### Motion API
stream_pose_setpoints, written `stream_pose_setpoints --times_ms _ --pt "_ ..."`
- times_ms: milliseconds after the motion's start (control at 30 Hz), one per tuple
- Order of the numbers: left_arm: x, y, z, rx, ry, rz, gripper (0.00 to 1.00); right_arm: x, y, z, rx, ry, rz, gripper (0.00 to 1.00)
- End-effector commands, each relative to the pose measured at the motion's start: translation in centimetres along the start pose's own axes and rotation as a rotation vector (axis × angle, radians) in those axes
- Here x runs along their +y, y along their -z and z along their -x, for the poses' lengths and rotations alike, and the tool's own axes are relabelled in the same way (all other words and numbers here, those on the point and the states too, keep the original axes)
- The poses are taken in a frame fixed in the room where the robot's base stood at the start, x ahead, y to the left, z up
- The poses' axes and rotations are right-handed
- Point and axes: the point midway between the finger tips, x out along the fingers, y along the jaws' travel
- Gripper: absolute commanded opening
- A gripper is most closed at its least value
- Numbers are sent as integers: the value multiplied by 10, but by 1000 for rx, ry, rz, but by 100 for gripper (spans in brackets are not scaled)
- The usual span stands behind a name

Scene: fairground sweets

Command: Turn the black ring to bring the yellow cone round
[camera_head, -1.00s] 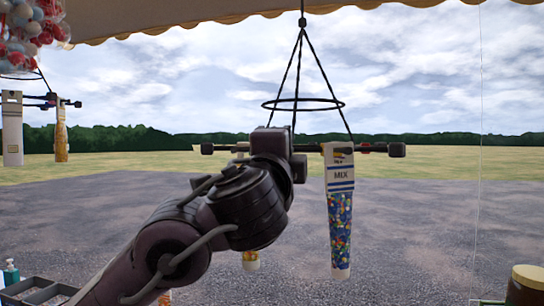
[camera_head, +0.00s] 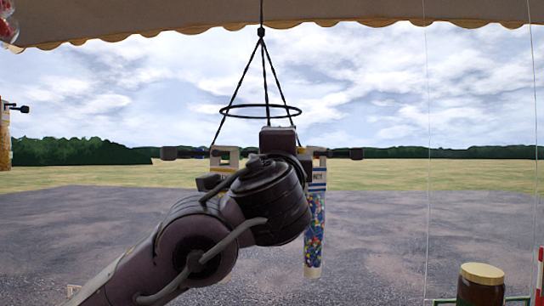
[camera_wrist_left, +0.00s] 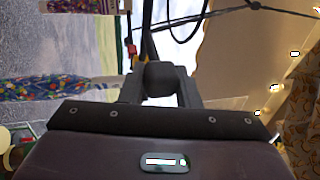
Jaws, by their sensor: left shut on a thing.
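The black ring (camera_head: 260,111) hangs level on dark cords, with black knobbed arms below it. It also shows as a dark curve in the left wrist view (camera_wrist_left: 187,27). A clear cone with blue stripes and multicoloured sweets (camera_head: 314,235) hangs right of my wrist; it also shows in the left wrist view (camera_wrist_left: 42,88). A white cone top with yellowish stripes (camera_head: 224,155) shows left of my wrist, its lower part hidden by my arm. My left gripper (camera_wrist_left: 160,75) is shut on part of the black hanging frame; my wrist hides the contact in the head view.
A dark jar with a yellowish lid (camera_head: 482,285) stands at the lower right. Another hanging cone (camera_head: 5,140) is cut off at the left edge. The awning (camera_head: 300,10) spans the top. Air right of the hanging frame is clear.

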Motion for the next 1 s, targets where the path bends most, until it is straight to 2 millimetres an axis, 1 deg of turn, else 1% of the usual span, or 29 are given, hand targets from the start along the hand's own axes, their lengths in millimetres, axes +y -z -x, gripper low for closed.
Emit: stream_pose_setpoints --times_ms 33,100,433,567,767,800,933,967,1000 --pt "2 6 -2 1 0 -2 20 0 0 -3 0 0 0 36" --pt "3 12 -4 1 0 -2 20 0 0 -4 0 0 0 36" --pt "5 41 -16 0 -1 -2 20 0 0 -7 0 0 0 36" --pt "6 45 -18 -1 -1 -1 20 -1 0 -7 0 1 0 36" --pt "6 45 -18 -1 -1 -1 20 -2 0 -7 1 3 -1 36" --pt "6 45 -18 0 -1 -1 33 -3 0 -7 1 3 -1 36" --pt "6 45 -18 -1 -1 -1 50 -4 0 -7 1 4 -1 36" --pt "6 45 -18 -1 0 -1 53 -4 0 -7 1 4 -1 36" --pt "6 45 -18 -1 0 0 53 -4 0 -7 1 4 -1 36"
